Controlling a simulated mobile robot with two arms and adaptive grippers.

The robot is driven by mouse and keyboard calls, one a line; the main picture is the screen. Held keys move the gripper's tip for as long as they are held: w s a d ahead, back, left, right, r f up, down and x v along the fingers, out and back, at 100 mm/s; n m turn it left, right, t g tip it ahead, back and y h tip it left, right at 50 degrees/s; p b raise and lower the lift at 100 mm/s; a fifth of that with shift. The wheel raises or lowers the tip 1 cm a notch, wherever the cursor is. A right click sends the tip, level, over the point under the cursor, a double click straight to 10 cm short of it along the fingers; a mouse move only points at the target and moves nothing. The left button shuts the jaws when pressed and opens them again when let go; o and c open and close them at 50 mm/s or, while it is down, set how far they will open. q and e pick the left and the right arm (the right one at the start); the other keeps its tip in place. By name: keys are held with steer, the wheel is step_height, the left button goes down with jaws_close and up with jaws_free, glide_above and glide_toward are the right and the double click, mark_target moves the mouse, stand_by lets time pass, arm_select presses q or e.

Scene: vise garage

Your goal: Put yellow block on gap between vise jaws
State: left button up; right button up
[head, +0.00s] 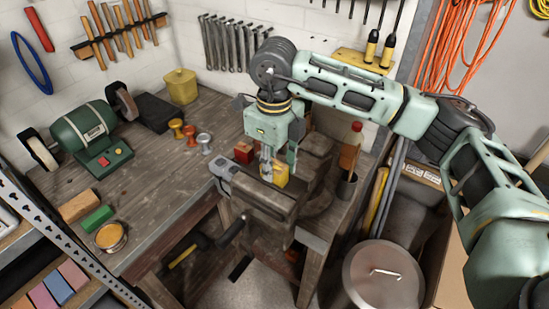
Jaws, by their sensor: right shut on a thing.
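The vise (258,200) is dark grey and stands at the front edge of the wooden workbench. My right gripper (277,163) points down over the vise and is shut on the yellow block (281,174). The block is at the vise's jaws. The gripper and the vise partly hide it, and I cannot tell whether it touches the jaws or hangs just above the gap. My left gripper is not in view.
A red block (243,153) lies left of the gripper.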

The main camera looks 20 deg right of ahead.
steer(key=shift+f+b, duration=0.2)
steer(key=shift+b, duration=0.15)
steer(key=o, duration=1.1)
steer(key=shift+o, duration=0.2)
steer(key=shift+r, duration=0.1)
steer(key=shift+r, duration=0.1)
step_height(320, 180, up, 12)
steer(key=b, duration=0.2)
